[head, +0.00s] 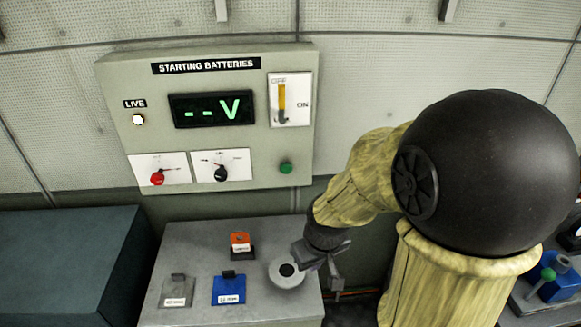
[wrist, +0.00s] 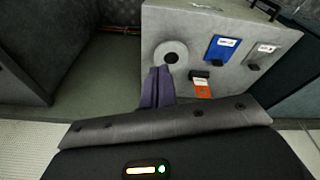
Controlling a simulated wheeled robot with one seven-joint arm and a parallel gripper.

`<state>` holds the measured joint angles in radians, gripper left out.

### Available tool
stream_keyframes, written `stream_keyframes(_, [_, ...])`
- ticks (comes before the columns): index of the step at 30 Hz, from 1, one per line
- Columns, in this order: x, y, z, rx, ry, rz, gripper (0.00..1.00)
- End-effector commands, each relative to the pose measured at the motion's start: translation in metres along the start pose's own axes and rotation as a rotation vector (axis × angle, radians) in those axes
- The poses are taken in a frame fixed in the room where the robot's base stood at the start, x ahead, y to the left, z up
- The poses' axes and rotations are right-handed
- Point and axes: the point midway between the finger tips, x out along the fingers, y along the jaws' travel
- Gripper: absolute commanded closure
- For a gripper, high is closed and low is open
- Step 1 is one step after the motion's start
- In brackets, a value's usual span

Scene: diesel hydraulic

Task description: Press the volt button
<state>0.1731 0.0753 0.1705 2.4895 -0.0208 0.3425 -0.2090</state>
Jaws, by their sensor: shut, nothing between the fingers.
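The grey "STARTING BATTERIES" panel (head: 230,52) is on the wall in the head view. Its dark display (head: 212,109) reads "--V" in green. A round green button (head: 286,168) is at the panel's lower right; no label on it can be read, so I cannot tell if it is the volt button. My gripper (head: 328,272) is below and right of the panel, apart from the green button, by the right edge of the grey bench. In the wrist view my gripper (wrist: 160,72) has its fingers together and empty, near a round pale disc with a dark centre (wrist: 171,53).
The panel has a lit LIVE lamp (head: 138,119), a red knob (head: 157,178), a black knob (head: 221,174) and a yellow switch (head: 282,97). The grey bench (head: 200,258) bears blue (head: 229,290), grey (head: 176,291) and orange (head: 240,240) tagged pieces. A dark blue cabinet (head: 65,255) stands left.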

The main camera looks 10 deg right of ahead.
Motion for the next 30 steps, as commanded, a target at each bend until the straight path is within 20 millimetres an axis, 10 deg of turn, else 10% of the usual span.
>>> stream_keyframes(17, [-0.022, 0.024, -0.091, -0.586, 0.129, -0.082, 1.0])
stream_keyframes(30, [-0.076, 0.06, -0.164, -0.952, 0.39, -0.055, 1.0])
